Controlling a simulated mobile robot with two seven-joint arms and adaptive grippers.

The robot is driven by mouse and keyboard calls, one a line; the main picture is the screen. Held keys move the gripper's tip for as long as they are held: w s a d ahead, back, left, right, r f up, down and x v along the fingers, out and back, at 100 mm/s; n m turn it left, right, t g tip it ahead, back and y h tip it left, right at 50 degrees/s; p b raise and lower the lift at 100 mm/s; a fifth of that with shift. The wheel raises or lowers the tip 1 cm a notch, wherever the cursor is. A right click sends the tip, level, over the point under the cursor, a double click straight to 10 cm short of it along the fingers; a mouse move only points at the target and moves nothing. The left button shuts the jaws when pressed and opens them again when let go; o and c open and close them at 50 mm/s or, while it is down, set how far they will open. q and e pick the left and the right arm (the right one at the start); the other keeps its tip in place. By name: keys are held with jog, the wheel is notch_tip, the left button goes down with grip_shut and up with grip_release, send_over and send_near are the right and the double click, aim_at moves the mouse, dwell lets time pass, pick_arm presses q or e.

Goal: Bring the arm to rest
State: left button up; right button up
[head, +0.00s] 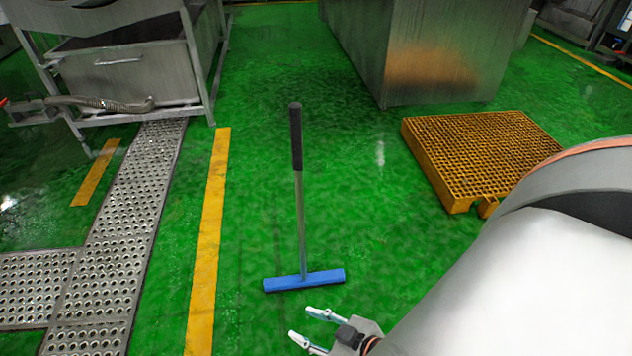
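My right arm comes in from the lower right and its white link fills that corner. My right gripper (309,327) is at the bottom centre, with its two fingertips apart and nothing between them. My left gripper is not in view.
A yellow grated platform (480,150) lies at the right, partly behind my arm. A large metal cabinet (430,50) stands at the back. A metal frame with a drawer (125,75) is at upper left. A perforated drain cover (130,220) and yellow line (208,240) run along the left.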

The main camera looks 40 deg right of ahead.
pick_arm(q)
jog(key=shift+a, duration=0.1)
pick_arm(e)
jog(key=shift+s+d+f+n+h, duration=0.3)
jog(key=shift+s+d+f+n, duration=0.1)
jog(key=shift+s+f+n, duration=0.35)
jog(key=shift+r, duration=0.15)
pick_arm(q)
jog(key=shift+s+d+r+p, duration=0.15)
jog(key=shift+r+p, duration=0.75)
jog(key=shift+p, duration=0.7)
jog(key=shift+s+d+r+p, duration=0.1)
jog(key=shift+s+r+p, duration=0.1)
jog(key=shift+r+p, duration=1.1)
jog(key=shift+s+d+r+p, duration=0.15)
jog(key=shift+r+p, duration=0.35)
jog(key=shift+p, duration=1.45)
pick_arm(e)
jog(key=shift+m+g, duration=0.3)
jog(key=shift+m, duration=0.05)
jog(key=shift+s+a+r, duration=0.15)
jog(key=shift+r, duration=0.75)
jog(key=shift+s+a+r, duration=0.1)
jog(key=shift+s+r, duration=0.05)
jog(key=shift+r, duration=0.8)
jog(key=shift+s+a+r, duration=0.15)
jog(key=shift+r, duration=0.75)
